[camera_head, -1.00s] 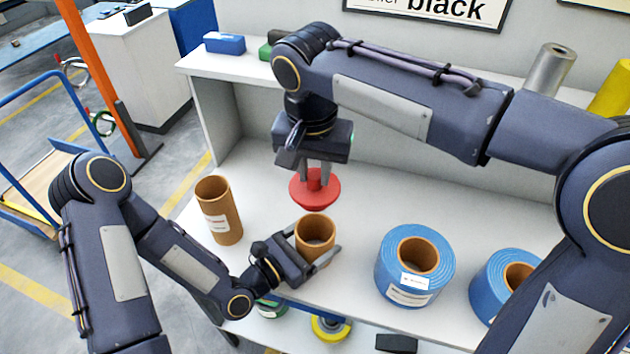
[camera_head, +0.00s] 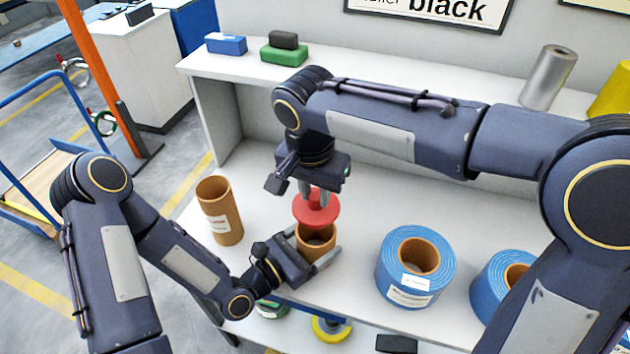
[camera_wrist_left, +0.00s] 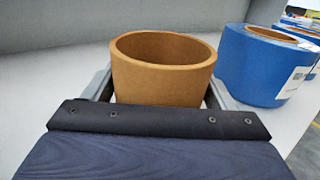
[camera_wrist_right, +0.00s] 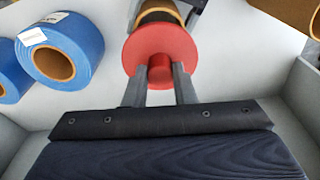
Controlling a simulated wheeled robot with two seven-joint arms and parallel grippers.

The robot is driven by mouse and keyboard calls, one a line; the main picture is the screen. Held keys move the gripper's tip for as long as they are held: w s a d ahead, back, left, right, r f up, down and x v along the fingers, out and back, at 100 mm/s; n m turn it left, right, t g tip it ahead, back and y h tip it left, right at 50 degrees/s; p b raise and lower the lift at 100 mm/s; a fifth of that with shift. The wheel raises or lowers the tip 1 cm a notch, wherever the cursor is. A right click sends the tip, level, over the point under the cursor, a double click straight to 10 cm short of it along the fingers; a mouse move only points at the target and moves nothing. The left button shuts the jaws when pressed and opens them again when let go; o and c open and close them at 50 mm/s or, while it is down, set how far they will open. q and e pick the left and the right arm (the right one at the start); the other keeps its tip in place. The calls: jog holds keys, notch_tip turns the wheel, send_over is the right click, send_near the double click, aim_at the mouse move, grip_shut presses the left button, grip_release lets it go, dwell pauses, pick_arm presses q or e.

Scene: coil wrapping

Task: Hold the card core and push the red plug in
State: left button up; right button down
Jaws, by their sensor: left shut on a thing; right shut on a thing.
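The brown card core (camera_head: 314,247) stands upright on the table in the head view. My left gripper (camera_head: 317,262) is shut around its sides, one finger on each side. The core with its open top also shows in the left wrist view (camera_wrist_left: 162,70). The red plug (camera_head: 317,209) is a flanged disc with a knob. My right gripper (camera_head: 316,188) is shut on the knob from above, and the plug hangs just above the core's opening. In the right wrist view the plug (camera_wrist_right: 160,50) partly hides the core; I cannot tell whether they touch.
Another brown core (camera_head: 220,212) stands at the left of the table. Two blue coils (camera_head: 415,270) (camera_head: 495,290) stand at the right. A raised shelf behind holds a blue block (camera_head: 225,44), a green block (camera_head: 284,54) and a silver roll (camera_head: 548,76).

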aim_at(314, 210)
jog(key=shift+f, duration=1.4)
jog(key=shift+f, duration=2.2)
jog(key=c, duration=1.1)
grip_release()
jog(key=r, duration=0.4)
jog(key=s+r, duration=0.1)
jog(key=r, duration=0.6)
jog(key=shift+s+a+r, duration=0.2)
jog(key=shift+a+r, duration=0.1)
jog(key=shift+r, duration=0.1)
pick_arm(q)
jog(key=o, duration=1)
